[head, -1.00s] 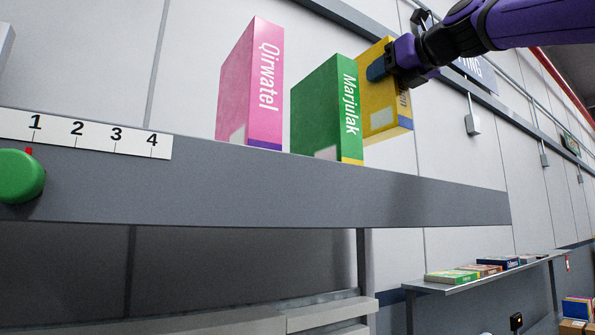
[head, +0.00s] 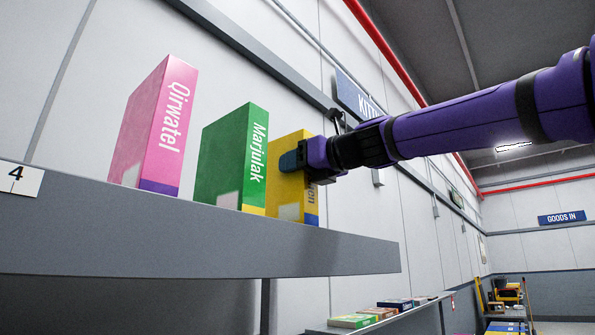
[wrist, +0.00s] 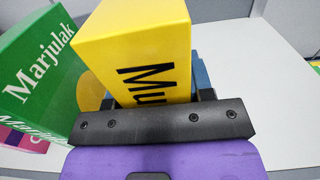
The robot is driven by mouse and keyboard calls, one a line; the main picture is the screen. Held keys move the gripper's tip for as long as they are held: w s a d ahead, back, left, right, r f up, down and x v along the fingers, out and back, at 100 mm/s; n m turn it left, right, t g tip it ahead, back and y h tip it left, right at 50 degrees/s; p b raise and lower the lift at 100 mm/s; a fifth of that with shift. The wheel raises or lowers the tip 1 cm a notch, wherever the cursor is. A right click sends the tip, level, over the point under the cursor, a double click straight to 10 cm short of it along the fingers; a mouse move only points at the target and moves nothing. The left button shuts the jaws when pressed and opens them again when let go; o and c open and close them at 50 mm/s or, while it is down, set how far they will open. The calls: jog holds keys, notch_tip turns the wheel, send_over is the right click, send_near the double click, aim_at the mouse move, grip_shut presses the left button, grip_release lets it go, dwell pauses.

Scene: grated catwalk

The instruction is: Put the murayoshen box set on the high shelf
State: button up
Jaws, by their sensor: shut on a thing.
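The yellow murayoshen box set (head: 289,184) is upright at the high shelf (head: 200,236), just right of the green Marjulak box. Its lower edge is close to the shelf top; I cannot tell whether it touches. My gripper (head: 296,160) is shut on it from the right, and the fingers and wrist hide part of its lettering. In the wrist view the yellow box (wrist: 140,40) stands between my fingers, with "Mu" showing on its side.
The green Marjulak box (head: 232,160) and pink Qirwatel box (head: 155,128) stand to the left on the shelf. The shelf's right end is bare. A lower shelf (head: 400,316) with flat boxes is below right. A wall and a hanging sign (head: 360,98) are behind.

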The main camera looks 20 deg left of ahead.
jog(key=shift+f, duration=0.4)
jog(key=o, duration=1.3)
jog(key=shift+f, duration=0.1)
jog(key=shift+c, duration=0.2)
jog(key=shift+d, duration=0.1)
jog(key=v, duration=1.2)
